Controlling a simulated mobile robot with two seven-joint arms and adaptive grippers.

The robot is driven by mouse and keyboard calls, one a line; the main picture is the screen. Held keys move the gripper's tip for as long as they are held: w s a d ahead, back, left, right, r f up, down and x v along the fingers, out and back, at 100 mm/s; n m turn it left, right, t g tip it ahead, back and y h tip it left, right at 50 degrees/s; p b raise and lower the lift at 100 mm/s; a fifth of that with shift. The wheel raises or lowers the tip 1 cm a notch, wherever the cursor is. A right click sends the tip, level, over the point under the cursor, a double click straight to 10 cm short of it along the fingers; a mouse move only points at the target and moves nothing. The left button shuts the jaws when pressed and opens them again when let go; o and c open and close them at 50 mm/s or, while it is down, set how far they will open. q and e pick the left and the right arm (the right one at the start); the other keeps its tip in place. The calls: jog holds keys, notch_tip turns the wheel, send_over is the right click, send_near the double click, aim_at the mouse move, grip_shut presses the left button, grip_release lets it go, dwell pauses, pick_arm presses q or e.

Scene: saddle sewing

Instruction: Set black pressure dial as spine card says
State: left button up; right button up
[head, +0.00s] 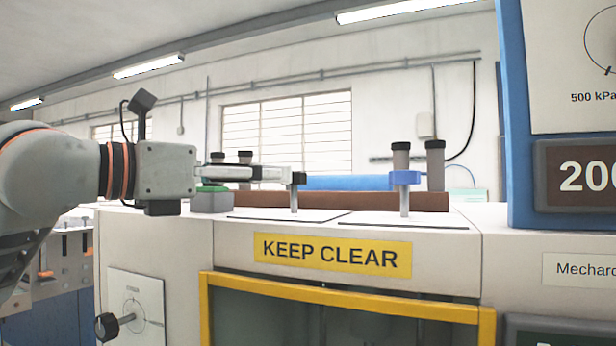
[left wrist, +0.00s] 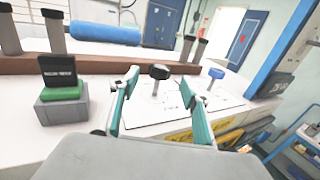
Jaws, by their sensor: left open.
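A black dial knob (head: 298,178) stands on a thin post above a white plate on the machine top. It also shows in the left wrist view (left wrist: 159,72). My left gripper (head: 288,175) is open, with its fingers (left wrist: 160,86) on either side of the black knob in the wrist view; I cannot tell whether they touch it. A black card (left wrist: 59,73) with small unreadable lettering stands in a green base on a grey block (left wrist: 62,108). I cannot tell if this is the spine card. My right gripper is not in view.
A blue knob (head: 404,178) stands on the plate to the right; it also shows in the wrist view (left wrist: 216,73). A blue-framed panel has a partly cut-off display (head: 585,176). A black side knob (head: 107,326) and a "KEEP CLEAR" sign (head: 332,255) are on the front.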

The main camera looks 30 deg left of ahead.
aim_at(294, 176)
pick_arm(q)
jog(key=p+x, duration=0.1)
jog(key=x, duration=0.5)
jog(key=shift+s, duration=0.1)
jog(key=shift+w+d, duration=0.15)
jog(key=shift+w, duration=0.4)
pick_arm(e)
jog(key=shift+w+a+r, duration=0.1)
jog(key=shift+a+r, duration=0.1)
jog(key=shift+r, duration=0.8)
pick_arm(q)
jog(key=c, duration=1.2)
jog(key=shift+o, duration=0.2)
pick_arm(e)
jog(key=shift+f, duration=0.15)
